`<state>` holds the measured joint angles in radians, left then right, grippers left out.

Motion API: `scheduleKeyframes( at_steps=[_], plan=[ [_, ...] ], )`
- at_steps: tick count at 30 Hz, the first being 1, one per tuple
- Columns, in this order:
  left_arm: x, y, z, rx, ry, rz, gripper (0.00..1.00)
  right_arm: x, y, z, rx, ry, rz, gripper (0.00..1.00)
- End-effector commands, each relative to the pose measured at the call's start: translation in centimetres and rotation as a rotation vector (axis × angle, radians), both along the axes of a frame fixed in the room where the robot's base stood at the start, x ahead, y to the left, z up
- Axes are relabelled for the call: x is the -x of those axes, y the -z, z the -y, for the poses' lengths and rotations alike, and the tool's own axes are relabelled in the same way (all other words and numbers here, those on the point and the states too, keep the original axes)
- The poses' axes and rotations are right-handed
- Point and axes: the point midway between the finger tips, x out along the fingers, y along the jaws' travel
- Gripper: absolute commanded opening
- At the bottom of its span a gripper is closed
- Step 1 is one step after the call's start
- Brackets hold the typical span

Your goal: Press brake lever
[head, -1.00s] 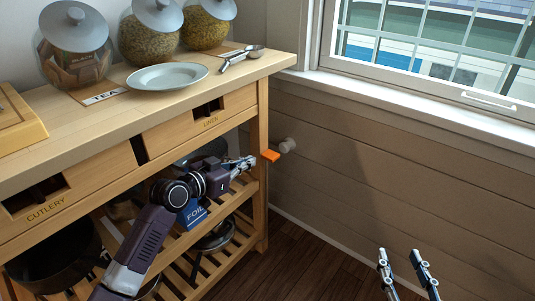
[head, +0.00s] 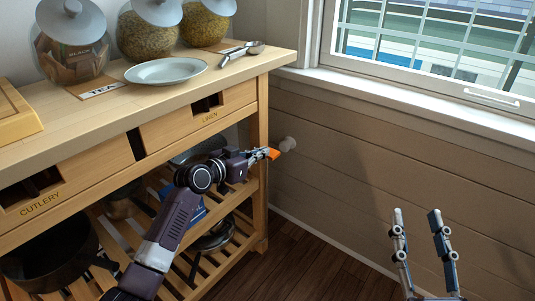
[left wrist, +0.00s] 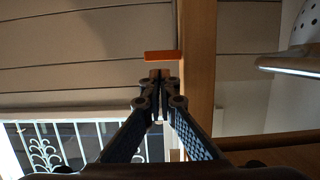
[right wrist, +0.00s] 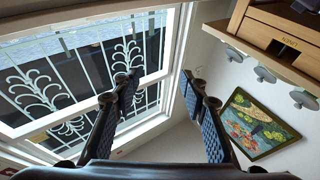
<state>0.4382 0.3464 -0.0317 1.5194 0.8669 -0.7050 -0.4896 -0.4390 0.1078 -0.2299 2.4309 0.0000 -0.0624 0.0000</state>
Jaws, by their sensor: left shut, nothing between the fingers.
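An orange lever (head: 273,154) sticks out beside a white round knob (head: 287,144) near the wall, at the right end of the wooden cabinet. My left gripper (head: 265,153) is shut and empty, with its fingertips right at the lever. In the left wrist view the orange lever (left wrist: 162,56) appears just beyond the shut fingertips (left wrist: 160,76); I cannot tell whether they touch. My right gripper (head: 417,222) is open and empty, low in front of the wall. The right wrist view shows its fingers (right wrist: 165,88) apart with nothing between them.
The cabinet's corner post (head: 262,125) stands close to my left gripper. The top (head: 205,95) holds jars, a plate (head: 166,71) and spoons. Pans and a blue box are on the slatted shelves. Wall and floor space to the right are clear.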

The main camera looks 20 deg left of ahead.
Motion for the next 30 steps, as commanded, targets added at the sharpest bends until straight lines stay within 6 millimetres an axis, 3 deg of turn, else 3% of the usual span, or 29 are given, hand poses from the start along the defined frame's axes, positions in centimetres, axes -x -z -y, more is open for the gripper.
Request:
scheduleKeyframes(
  at_steps=[9,24,30],
  plan=[
    [-2.4,0.7,0.9,0.0,0.0,0.0,0.0,1.9,-3.9,0.0,-0.055,-0.012,0.195,0.4],
    [-2.6,0.8,1.0,-0.001,0.0,-0.001,0.0,2.3,-4.5,0.0,-0.064,-0.013,0.226,0.4],
    [-2.6,2.1,0.9,-0.001,0.0,-0.001,0.0,4.4,-7.0,0.3,-0.107,-0.022,0.376,0.4]
  ],
)
